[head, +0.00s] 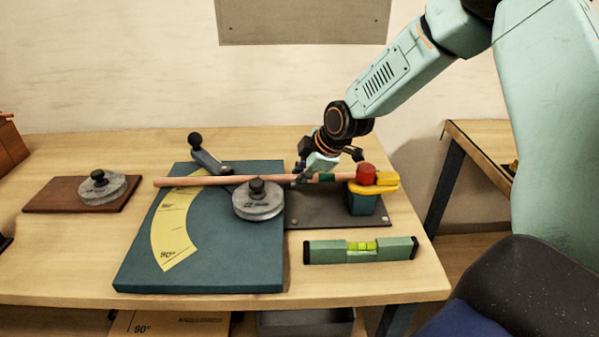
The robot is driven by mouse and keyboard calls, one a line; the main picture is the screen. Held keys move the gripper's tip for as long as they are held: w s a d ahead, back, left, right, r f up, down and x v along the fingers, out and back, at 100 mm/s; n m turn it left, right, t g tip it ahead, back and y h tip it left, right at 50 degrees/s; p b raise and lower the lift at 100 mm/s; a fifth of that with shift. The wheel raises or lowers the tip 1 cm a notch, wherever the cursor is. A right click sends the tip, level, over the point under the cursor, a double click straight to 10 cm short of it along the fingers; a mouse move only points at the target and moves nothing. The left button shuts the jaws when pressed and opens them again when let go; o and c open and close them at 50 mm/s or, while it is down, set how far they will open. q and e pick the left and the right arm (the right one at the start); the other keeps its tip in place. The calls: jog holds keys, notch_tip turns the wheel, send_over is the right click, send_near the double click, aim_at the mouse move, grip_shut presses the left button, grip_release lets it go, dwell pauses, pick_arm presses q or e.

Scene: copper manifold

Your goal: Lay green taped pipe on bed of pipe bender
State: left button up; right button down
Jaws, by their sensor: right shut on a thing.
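A copper pipe (200,181) with a green tape band (327,177) lies roughly level across the pipe bender (225,270). It passes beside the grey forming wheel (258,203), and its right end reaches the red knob and yellow clamp (375,178). I cannot tell whether the pipe touches the bed or is slightly above it. My right gripper (303,177) is shut on the pipe just left of the green tape. My left gripper is not in view.
A green spirit level (360,250) lies in front of the bender. A spare wheel on a brown board (72,203) is at the left. The bender's lever with a black knob (203,152) stands behind the pipe. Free table shows between board and bender.

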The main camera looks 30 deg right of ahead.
jog(key=shift+s+d, duration=0.1)
jog(key=shift+d, duration=0.05)
jog(key=c, duration=1.1)
grip_release()
jog(key=shift+c, duration=0.2)
jog(key=o, duration=0.3)
jog(key=shift+r+p, duration=3.45)
jog(key=shift+r, duration=0.1)
